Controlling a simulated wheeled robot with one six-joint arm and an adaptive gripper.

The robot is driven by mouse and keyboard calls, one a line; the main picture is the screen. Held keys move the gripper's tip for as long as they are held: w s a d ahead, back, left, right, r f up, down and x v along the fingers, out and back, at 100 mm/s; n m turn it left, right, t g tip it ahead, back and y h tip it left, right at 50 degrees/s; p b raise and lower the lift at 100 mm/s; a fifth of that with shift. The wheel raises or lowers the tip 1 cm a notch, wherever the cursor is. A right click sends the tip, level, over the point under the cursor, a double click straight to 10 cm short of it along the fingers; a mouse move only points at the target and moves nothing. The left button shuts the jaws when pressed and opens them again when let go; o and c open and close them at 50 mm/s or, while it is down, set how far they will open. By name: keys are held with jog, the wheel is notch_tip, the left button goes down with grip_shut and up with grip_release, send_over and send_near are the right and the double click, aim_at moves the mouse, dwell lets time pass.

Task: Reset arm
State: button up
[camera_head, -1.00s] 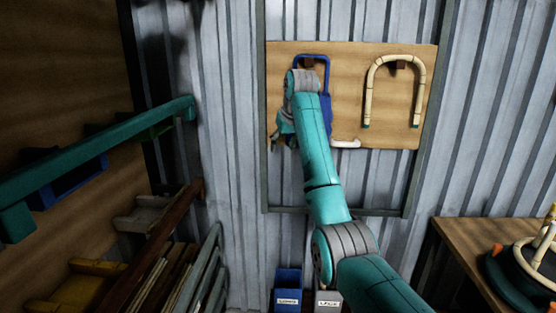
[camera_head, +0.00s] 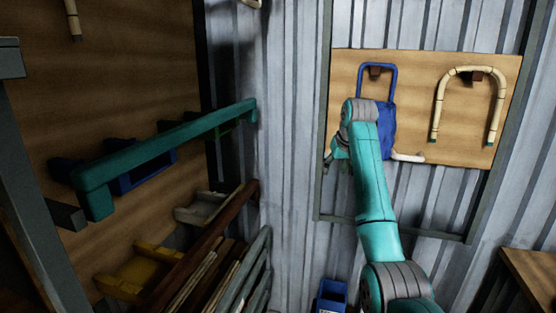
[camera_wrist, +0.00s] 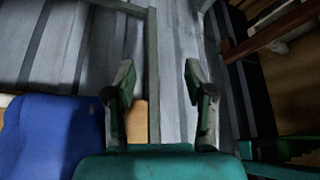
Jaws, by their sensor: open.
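My teal and grey arm reaches up in front of the wooden board on the metal wall in the head view. My gripper (camera_head: 338,152) is at the board's lower left, small and partly hidden by the arm's end. In the wrist view my gripper (camera_wrist: 158,85) shows two fingers wide apart with nothing between them. Beyond the fingers are a grey frame post and corrugated wall.
The wooden board (camera_head: 420,125) carries a blue-framed item (camera_head: 388,122) and a cream rattan arch (camera_head: 468,72) on hooks. The blue item (camera_wrist: 50,135) is close left of my gripper in the wrist view. A teal rail (camera_head: 165,148) and stacked boards stand left. A table (camera_head: 530,275) is lower right.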

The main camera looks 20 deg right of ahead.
jog(key=s+a+f+t, duration=0.1)
jog(key=s+a+f, duration=0.1)
jog(key=f, duration=0.8)
jog(key=s+a+f, duration=0.1)
jog(key=a+f, duration=0.1)
jog(key=f, duration=0.7)
jog(key=s+a+f+t, duration=0.1)
jog(key=s+a+f, duration=0.15)
jog(key=f, duration=0.75)
jog(key=s+a+f+t, duration=0.1)
jog(key=s+a+f, duration=0.3)
jog(key=s+f, duration=0.5)
jog(key=s+a+f+t, duration=0.1)
jog(key=s+a+f, duration=0.3)
jog(key=s+f, duration=0.4)
jog(key=s+a+n+t, duration=0.1)
jog(key=s+a, duration=0.2)
jog(key=s, duration=1)
jog(key=s+a+t, duration=0.1)
jog(key=s+a, duration=0.2)
jog(key=s, duration=1)
jog(key=s+a+r+t, duration=0.2)
jog(key=s+r, duration=1.5)
jog(key=s, duration=0.3)
jog(key=shift+s+n+t+y, duration=0.4)
